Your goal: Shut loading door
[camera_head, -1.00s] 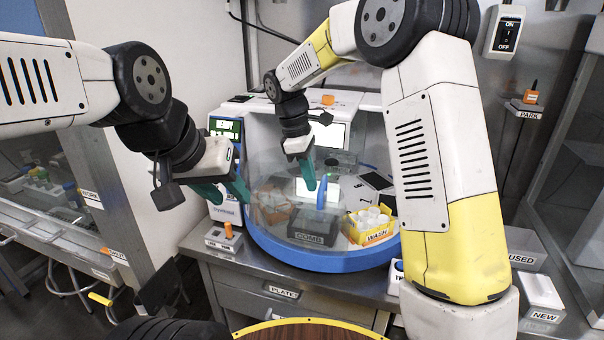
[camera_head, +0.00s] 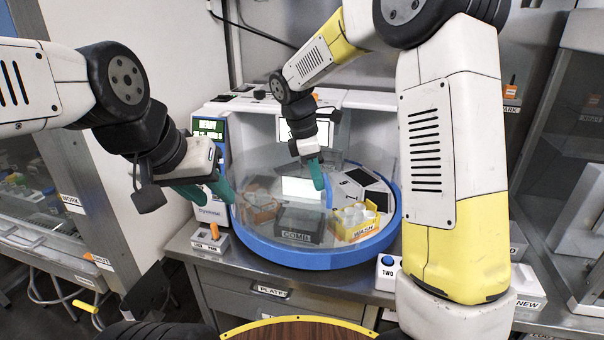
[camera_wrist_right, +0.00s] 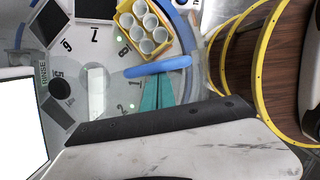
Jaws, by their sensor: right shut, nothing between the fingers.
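The loading door is a clear curved pane on the white machine (camera_head: 352,103), hard to make out against the interior. Its upright blue handle (camera_head: 328,195) stands in front of the area between the COMB box and the WASH rack. The handle also shows as a blue bar in the right wrist view (camera_wrist_right: 158,66). My right gripper (camera_head: 318,186) is shut and empty, with its teal fingertips (camera_wrist_right: 156,80) at the handle's left side, close to or touching it. My left gripper (camera_head: 222,198) is open and empty at the machine's left front, near its screen panel.
Inside are a dark COMB box (camera_head: 300,222), a yellow WASH rack (camera_head: 357,222) with white cups, and numbered slots. A blue rim (camera_head: 330,258) rings the front. A block with an orange knob (camera_head: 210,238) and a TWO button (camera_head: 387,270) stand on the bench.

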